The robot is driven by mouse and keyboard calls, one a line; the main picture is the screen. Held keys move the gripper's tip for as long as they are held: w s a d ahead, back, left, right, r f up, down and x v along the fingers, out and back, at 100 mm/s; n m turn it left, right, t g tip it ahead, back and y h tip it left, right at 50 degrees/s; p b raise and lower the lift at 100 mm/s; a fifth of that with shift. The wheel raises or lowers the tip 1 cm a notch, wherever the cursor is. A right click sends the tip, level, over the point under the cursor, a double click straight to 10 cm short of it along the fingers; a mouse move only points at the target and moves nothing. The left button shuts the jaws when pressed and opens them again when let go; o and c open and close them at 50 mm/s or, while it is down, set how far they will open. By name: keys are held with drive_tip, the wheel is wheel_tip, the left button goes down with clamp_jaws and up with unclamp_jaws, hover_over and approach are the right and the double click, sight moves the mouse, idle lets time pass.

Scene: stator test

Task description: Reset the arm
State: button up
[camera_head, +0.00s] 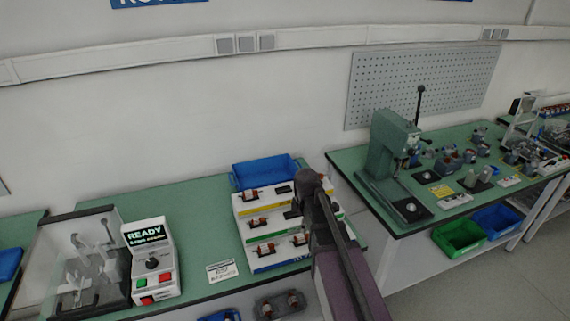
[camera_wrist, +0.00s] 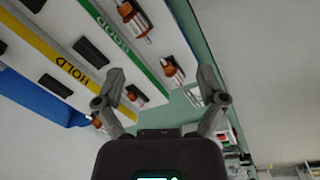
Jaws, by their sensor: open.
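My gripper (camera_wrist: 162,78) is open in the wrist view, its two fingers spread apart with nothing between them. Below it in that view are the tiers of a white rack (camera_wrist: 28,60), with a yellow strip reading HOLD and a green strip reading GOOD. In the head view my arm reaches up from the bottom, and its dark end is over the right side of the rack (camera_head: 285,227). It hides part of the rack there, and the fingertips are hard to make out. Several copper-and-white stators (camera_head: 250,194) rest on the tiers, as in the wrist view (camera_wrist: 133,20).
A blue bin (camera_head: 265,169) stands behind the rack. A tester reading READY (camera_head: 147,235) and a clear-covered fixture (camera_head: 78,262) are at left on the green bench (camera_head: 190,207). A green press (camera_head: 390,150) stands on the right bench. A floor gap separates the benches.

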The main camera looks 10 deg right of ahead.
drive_tip(key=s+d+m+g, duration=0.1)
drive_tip(key=s+m, duration=1.2)
drive_tip(key=m, duration=0.1)
drive_tip(key=shift+s+d, duration=0.15)
drive_tip(key=shift+s, duration=0.1)
idle(1.0)
